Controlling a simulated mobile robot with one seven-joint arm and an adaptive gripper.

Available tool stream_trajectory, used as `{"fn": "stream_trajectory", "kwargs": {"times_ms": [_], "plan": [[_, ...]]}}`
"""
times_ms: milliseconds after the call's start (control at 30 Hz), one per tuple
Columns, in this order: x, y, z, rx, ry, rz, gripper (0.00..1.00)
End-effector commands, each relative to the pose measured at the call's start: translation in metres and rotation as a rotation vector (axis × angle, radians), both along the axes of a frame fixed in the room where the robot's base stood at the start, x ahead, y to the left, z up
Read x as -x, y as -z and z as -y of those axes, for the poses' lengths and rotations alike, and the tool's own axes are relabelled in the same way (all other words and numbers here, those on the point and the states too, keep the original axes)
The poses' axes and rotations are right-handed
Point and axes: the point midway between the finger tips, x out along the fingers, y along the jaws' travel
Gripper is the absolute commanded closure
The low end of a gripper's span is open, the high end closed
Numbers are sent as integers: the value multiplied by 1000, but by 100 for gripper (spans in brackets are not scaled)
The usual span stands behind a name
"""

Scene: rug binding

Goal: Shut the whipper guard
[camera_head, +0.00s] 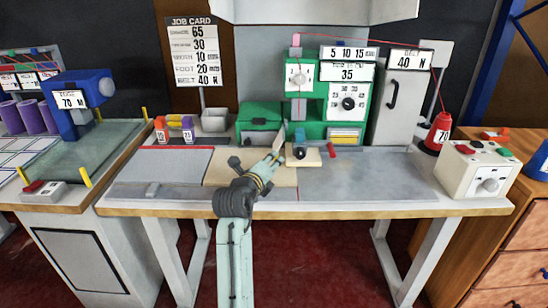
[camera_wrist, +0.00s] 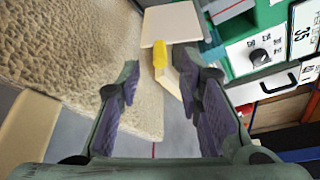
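A cream plate (camera_wrist: 172,24) with a yellow tab (camera_wrist: 160,52) sits just ahead of my gripper in the wrist view; it looks like the whipper guard, though no label confirms it. In the head view a pale upright plate (camera_head: 279,137) stands at the front of the green machine (camera_head: 310,122), just beyond my gripper (camera_head: 274,158). In the wrist view my gripper (camera_wrist: 158,72) is open. Its fingertips lie on either side of the yellow tab's line, with a gap between them. I cannot tell whether either finger touches the tab. The guard's hinge is hidden.
A pale block with a black knob (camera_head: 300,153) lies right of my gripper, by a red-tipped lever (camera_head: 331,150). A green box (camera_head: 259,122) stands behind. A tan textured piece (camera_wrist: 75,45) fills the wrist view's left. The grey tabletop (camera_head: 385,180) at right is clear.

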Motion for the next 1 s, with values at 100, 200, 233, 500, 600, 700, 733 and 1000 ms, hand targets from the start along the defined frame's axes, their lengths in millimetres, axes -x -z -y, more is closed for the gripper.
{"fn": "stream_trajectory", "kwargs": {"times_ms": [100,200,233,500,600,700,733,1000], "plan": [[-18,2,7,0,0,-1,67],[-28,5,10,0,0,0,67],[-30,6,10,0,-1,-1,67],[-36,9,12,0,-1,1,67],[-36,9,12,0,-1,1,67],[-36,9,12,0,-1,1,73],[-36,9,12,0,-1,1,75],[-36,9,12,0,-1,1,93]]}}
